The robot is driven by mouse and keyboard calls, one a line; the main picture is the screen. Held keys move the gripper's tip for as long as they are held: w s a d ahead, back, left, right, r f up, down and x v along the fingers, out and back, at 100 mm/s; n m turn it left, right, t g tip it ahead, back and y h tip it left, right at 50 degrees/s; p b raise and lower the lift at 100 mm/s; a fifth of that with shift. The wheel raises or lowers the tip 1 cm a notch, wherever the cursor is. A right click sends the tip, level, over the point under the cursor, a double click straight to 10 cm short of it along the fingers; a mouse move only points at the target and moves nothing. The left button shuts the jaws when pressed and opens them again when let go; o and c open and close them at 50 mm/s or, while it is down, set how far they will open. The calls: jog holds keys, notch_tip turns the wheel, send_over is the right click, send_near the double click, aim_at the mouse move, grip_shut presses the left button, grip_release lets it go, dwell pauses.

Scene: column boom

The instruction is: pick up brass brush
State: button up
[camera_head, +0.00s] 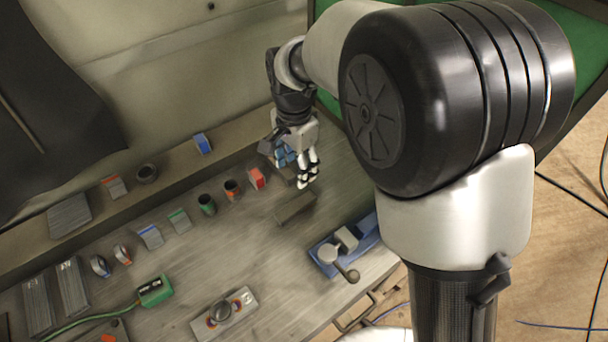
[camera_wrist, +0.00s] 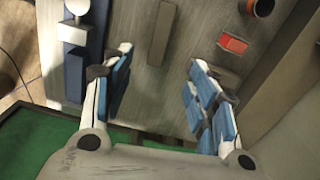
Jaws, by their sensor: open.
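A plain grey-brown bar (camera_head: 295,206) lies flat on the workbench (camera_head: 265,268), just below my gripper in the head view; it may be the brass brush, but I see no bristles. In the wrist view the bar (camera_wrist: 162,32) lies beyond my fingertips, lined up with the gap between them. My gripper (camera_head: 308,174) is open and empty above the bench, its fingers pointing down. In the wrist view my gripper (camera_wrist: 161,58) shows two separated fingers with blue pads, neither touching the bar.
A blue-based fixture (camera_head: 328,270) with a round knob stands right of the bar. A green device (camera_head: 155,291) with a cable lies nearer.

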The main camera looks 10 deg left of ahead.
aim_at(297, 204)
notch_tip(297, 204, down, 17)
jog(key=b, duration=0.5)
jog(key=shift+w+f+b, duration=0.1)
jog(key=shift+b, duration=0.3)
jog(key=shift+f, duration=0.25)
jog(key=shift+c, duration=0.5)
grip_shut()
dwell(0.3)
